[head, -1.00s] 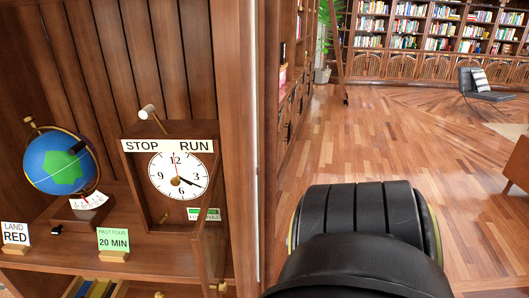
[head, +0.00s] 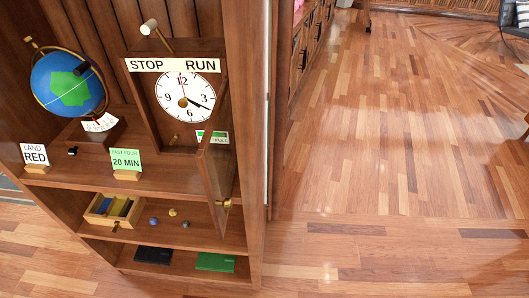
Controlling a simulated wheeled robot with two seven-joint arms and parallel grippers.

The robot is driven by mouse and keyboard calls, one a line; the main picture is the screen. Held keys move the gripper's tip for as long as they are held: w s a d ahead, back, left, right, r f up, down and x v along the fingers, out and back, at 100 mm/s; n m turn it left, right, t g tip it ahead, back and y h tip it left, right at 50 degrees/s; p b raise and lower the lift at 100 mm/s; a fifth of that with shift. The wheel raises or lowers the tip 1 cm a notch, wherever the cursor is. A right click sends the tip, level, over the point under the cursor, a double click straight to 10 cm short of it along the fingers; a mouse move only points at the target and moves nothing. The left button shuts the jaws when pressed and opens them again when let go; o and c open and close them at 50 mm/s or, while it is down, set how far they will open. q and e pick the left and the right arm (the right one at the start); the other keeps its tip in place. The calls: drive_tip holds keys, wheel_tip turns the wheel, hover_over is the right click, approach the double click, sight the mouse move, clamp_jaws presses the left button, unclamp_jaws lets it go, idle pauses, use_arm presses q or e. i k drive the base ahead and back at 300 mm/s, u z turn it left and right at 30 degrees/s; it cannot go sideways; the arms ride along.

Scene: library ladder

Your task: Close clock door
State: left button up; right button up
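The clock (head: 184,98) stands on the cabinet's upper shelf at the left of the head view. Its white face sits inside a brown wooden case under a sign reading STOP and RUN. The clock door (head: 217,172) is open. It swings out toward me from the right side of the case, seen nearly edge-on, with a small brass knob (head: 224,203) at its outer lower edge. A lever with a white cylindrical end (head: 149,27) tilts left toward STOP. Neither of my grippers is in view.
A globe (head: 69,84), a LAND RED card (head: 35,154) and a 20 MIN card (head: 126,159) stand left of the clock. Below are a small open drawer (head: 112,210), small balls and two flat books (head: 215,262). Wooden floor right of the cabinet is clear.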

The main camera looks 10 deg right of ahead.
sight(230, 158)
drive_tip(key=u, duration=0.9)
drive_tip(key=k, duration=0.4)
drive_tip(key=z, duration=0.85)
